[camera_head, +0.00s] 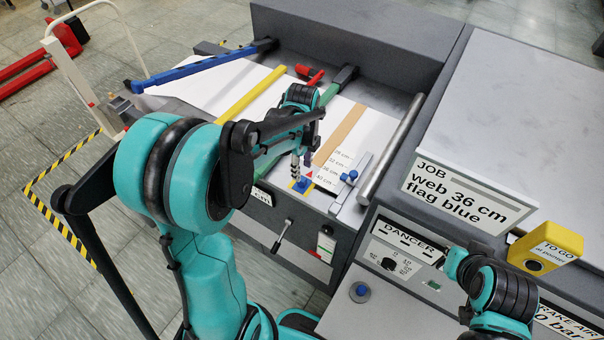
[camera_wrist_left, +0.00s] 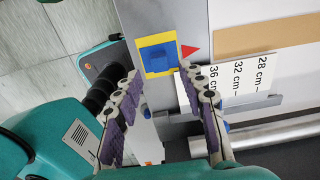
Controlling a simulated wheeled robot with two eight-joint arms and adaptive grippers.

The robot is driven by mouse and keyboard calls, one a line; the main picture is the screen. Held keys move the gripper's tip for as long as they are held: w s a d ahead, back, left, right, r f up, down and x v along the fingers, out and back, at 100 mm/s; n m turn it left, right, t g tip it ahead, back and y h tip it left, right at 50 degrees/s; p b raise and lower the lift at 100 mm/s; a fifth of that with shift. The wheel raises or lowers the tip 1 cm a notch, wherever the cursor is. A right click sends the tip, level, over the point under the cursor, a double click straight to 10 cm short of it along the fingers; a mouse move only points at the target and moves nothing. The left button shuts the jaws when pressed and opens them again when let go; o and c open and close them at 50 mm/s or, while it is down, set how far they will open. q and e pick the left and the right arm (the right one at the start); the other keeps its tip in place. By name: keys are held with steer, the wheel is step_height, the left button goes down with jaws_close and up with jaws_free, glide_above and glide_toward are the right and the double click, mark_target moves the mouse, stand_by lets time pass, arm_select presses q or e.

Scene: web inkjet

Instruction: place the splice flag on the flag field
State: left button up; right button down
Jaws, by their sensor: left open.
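A blue block-like piece, which looks like the splice flag (camera_head: 302,185), lies on a yellow square, apparently the flag field (camera_wrist_left: 146,70), at the edge of the machine deck. In the left wrist view the blue flag (camera_wrist_left: 157,55) sits inside the yellow border, with a red triangle (camera_wrist_left: 189,51) beside it. My left gripper (camera_head: 301,166) is open over this spot. In the left wrist view its purple-padded fingers (camera_wrist_left: 157,76) are spread apart with nothing between them, and the flag lies just past the tips. Whether they touch it I cannot tell.
A white scale card (camera_wrist_left: 235,80) reads 28, 32 and 36 cm. A job sign (camera_head: 462,195) reads web 36 cm, flag blue. A blue-knobbed slide (camera_head: 350,178), a metal roller (camera_head: 392,150) and a yellow box (camera_head: 546,246) stand to the right. My right arm is at lower right.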

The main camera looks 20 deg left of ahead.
mark_target(302, 178)
arm_select(q)
step_height(302, 178, up, 6)
steer(key=s+d+r+n+t, duration=0.1)
steer(key=s+d+n+t, duration=0.1)
steer(key=s+n, duration=0.4)
steer(key=s+d+r+n+t, duration=0.2)
steer(key=s+n+t, duration=0.3)
steer(key=n, duration=0.8)
steer(key=shift+s+d+r+n+p, duration=0.3)
steer(key=shift+s+d, duration=0.55)
steer(key=shift+s, duration=0.3)
